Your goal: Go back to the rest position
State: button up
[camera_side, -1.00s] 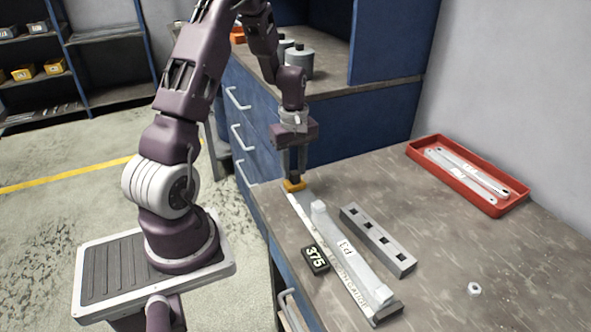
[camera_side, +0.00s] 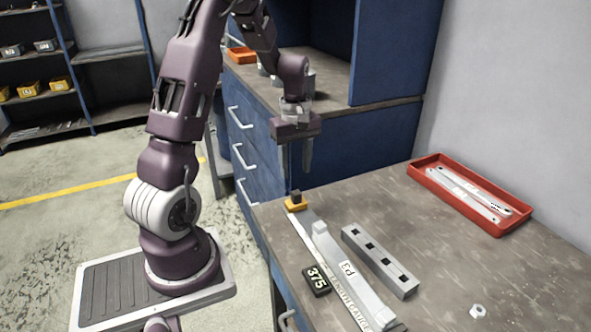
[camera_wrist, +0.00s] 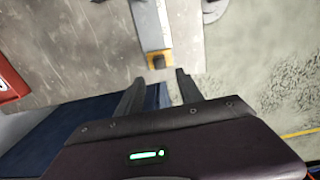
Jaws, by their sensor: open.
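My gripper (camera_side: 295,165) is open and empty, in the air above the back left corner of the workbench. Below it, clear of the fingers, is a yellow-orange slider with a dark knob (camera_side: 296,202) at the far end of the length gauge (camera_side: 331,274). In the wrist view the open fingers (camera_wrist: 156,85) point toward the slider (camera_wrist: 158,59), which lies just beyond their tips. A grey bracket labelled P3 (camera_side: 350,277) lies along the gauge.
A grey block with square holes (camera_side: 380,262) and a black 375 tag (camera_side: 316,281) lie beside the gauge. A red tray (camera_side: 460,217) with metal strips sits at the back right. A nut (camera_side: 478,311) lies at the front right. Blue drawers (camera_side: 345,143) stand behind my gripper.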

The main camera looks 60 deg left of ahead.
jog(key=s+d+r+m+t, duration=0.2)
jog(key=d+r+m, duration=0.5)
jog(key=d+r, duration=0.5)
jog(key=s+d+r+m+t, duration=0.3)
jog(key=s+d+r+m, duration=0.1)
jog(key=s+d+m, duration=0.7)
jog(key=shift+s+d+t, duration=0.25)
jog(key=shift+s+t, duration=0.05)
jog(key=shift+s, duration=0.9)
jog(key=shift+r, duration=0.15)
